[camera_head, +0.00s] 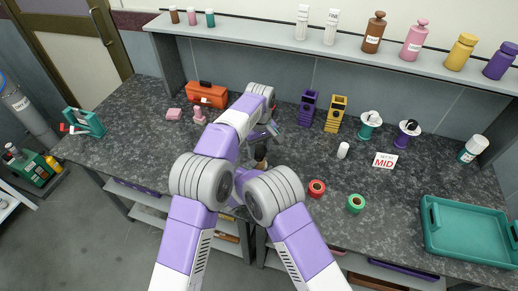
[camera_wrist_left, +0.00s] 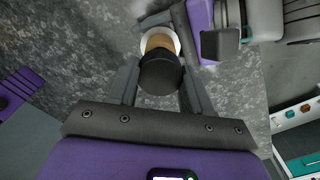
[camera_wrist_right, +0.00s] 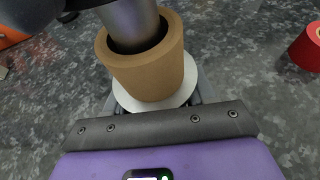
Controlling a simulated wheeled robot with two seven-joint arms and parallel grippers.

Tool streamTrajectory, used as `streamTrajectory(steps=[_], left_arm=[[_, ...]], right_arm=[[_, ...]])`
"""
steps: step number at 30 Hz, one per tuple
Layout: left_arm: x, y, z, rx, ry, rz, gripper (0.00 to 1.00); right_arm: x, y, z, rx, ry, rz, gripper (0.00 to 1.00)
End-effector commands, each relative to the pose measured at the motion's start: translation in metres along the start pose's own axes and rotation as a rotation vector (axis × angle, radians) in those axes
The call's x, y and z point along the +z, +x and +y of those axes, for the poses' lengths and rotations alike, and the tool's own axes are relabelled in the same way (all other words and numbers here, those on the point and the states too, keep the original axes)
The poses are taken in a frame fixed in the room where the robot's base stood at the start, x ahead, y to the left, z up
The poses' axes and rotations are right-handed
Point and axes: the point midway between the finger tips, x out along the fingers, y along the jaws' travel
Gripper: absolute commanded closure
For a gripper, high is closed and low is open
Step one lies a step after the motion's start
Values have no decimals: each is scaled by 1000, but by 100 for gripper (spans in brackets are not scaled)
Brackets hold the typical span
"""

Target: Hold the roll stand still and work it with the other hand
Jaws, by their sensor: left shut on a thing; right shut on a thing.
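The roll stand (camera_head: 261,153) is small and partly hidden between my two arms in the head view. In the left wrist view its black round end (camera_wrist_left: 160,75) lies between the fingers of my left gripper (camera_wrist_left: 160,88), with a tan part and a white disc beyond. My left gripper is shut on it. In the right wrist view the stand shows a tan sleeve (camera_wrist_right: 150,72) around a grey shaft, above a white disc (camera_wrist_right: 155,102). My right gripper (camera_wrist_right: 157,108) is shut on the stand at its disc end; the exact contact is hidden.
Red (camera_head: 317,188) and green (camera_head: 356,203) rolls lie right of my arms. A white cylinder (camera_head: 343,150), a MID card (camera_head: 384,160) and two spool stands (camera_head: 370,120) stand beyond. A teal tray (camera_head: 430,235) is at far right. An orange toolbox (camera_head: 207,95) stands behind.

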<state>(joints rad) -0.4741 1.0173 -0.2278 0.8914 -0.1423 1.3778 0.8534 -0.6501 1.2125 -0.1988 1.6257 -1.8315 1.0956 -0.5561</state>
Motion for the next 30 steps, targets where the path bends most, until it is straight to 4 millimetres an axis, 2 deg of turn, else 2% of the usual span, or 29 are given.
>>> streamTrajectory(steps=[9, 21, 30], left_arm=[[0, -12, 0, 1, 1, 1, 87], [0, -15, 0, 1, 0, 0, 87], [0, -49, 0, 2, 1, 1, 87]], right_arm=[[1, 0, 0, 0, 1, -2, 100], [1, 0, 0, 0, 1, -2, 100], [1, 0, 0, 0, 1, -2, 100]])
